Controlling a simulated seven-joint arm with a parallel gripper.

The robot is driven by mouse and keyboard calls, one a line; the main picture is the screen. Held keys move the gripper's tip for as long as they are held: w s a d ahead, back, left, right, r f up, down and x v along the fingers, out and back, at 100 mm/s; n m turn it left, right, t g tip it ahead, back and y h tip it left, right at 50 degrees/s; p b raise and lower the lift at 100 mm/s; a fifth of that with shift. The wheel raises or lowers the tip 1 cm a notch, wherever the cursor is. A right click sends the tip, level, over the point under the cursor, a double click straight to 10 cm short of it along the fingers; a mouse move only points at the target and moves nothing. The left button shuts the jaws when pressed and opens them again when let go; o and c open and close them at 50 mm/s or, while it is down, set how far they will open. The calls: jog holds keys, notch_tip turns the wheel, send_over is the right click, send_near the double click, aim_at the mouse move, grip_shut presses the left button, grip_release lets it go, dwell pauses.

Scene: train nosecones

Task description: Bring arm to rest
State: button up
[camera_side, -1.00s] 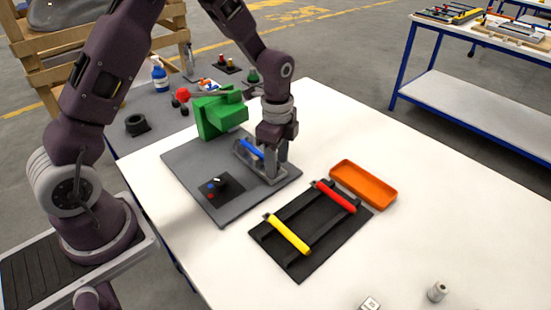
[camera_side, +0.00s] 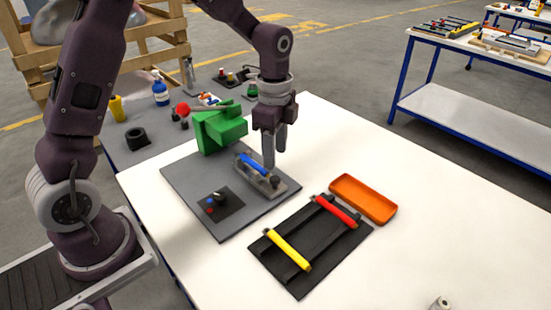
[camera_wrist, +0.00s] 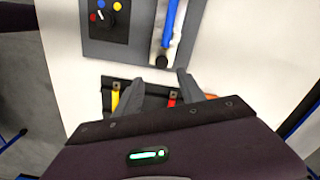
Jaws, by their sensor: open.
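My gripper (camera_side: 274,156) is open and empty, pointing down just above the grey fixture (camera_side: 268,186) at the right part of the grey plate (camera_side: 232,219). A blue rod-shaped part (camera_side: 252,164) lies in that fixture, below and beside my fingers. In the wrist view my two fingers (camera_wrist: 157,88) are spread with nothing between them, and the blue part (camera_wrist: 170,22) lies beyond them. A yellow part (camera_side: 289,249) and a red part (camera_side: 336,211) lie across the black rack (camera_side: 300,281) to the right of the plate.
A green block-shaped machine (camera_side: 218,132) stands at the back of the plate. A small control panel (camera_side: 221,204) with a knob and coloured buttons sits at the plate's front. An orange tray (camera_side: 363,198) lies right of the rack. The white table (camera_side: 440,240) is mostly clear on the right.

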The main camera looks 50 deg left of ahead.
jog(key=s+r+n+t, duration=0.2)
jog(key=s+r+n, duration=0.3)
jog(key=r, duration=0.4)
jog(key=s+d+r+n+t, duration=0.1)
jog(key=s+n, duration=0.3)
jog(key=s, duration=0.5)
jog(key=s+d+r+n+t, duration=0.1)
jog(key=s+r+n, duration=0.3)
jog(key=s, duration=0.6)
jog(key=shift+t, duration=0.7)
